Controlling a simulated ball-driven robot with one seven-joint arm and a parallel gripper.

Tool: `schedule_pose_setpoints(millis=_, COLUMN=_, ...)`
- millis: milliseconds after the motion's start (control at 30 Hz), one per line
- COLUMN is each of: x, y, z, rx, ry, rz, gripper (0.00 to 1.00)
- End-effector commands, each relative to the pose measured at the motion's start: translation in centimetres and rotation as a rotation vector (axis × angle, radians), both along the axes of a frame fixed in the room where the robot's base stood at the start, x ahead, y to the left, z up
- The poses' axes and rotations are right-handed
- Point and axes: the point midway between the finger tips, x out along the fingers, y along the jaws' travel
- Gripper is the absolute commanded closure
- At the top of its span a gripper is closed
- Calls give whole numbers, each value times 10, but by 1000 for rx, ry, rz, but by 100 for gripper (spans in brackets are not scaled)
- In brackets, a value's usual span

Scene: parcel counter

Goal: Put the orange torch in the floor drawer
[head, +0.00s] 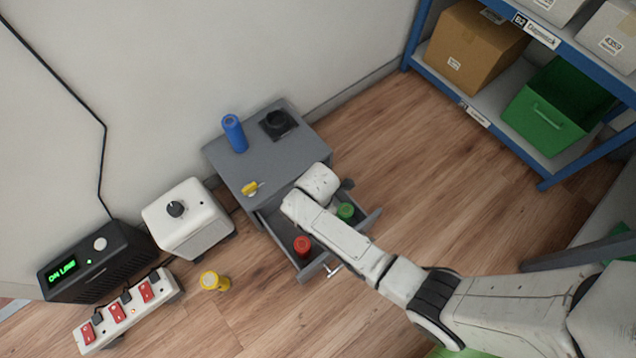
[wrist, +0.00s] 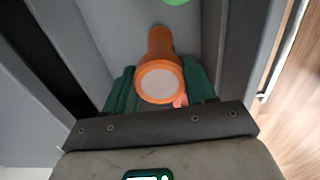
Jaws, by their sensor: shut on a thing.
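The orange torch (wrist: 159,80) shows in the wrist view, its pale round lens end toward the camera. My gripper (wrist: 157,88) is shut on it, with a green finger on each side. The floor drawer (head: 312,269) is pulled out of the low grey cabinet in the head view. In the wrist view the torch is between the drawer's grey side walls (wrist: 237,50); whether it touches the drawer floor I cannot tell. In the head view my arm hides the gripper and the torch.
A red item (head: 302,246) and a green item (head: 345,211) are in the drawer. On the cabinet (head: 225,160) are a blue cylinder (head: 234,133), a yellow item (head: 251,188) and a black item (head: 278,123). A yellow cylinder (head: 213,281) stands on the floor.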

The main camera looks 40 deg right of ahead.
Motion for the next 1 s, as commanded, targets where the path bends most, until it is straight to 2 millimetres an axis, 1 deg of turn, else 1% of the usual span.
schedule_pose_setpoints(millis=33, x=0, y=0, z=-13, rx=0, ry=1, rz=0, gripper=100)
schedule_pose_setpoints(millis=133, x=0, y=0, z=-25, rx=0, ry=0, rz=-1, gripper=100)
schedule_pose_setpoints(millis=400, x=0, y=0, z=-25, rx=0, ry=0, rz=-1, gripper=100)
schedule_pose_setpoints(millis=533, x=0, y=0, z=-28, rx=0, ry=0, rz=-1, gripper=100)
schedule_pose_setpoints(millis=567, x=0, y=0, z=-28, rx=0, ry=1, rz=-1, gripper=43)
schedule_pose_setpoints(millis=800, x=0, y=0, z=-28, rx=0, ry=1, rz=-1, gripper=20)
schedule_pose_setpoints(millis=1000, x=0, y=0, z=-28, rx=0, ry=1, rz=-1, gripper=20)
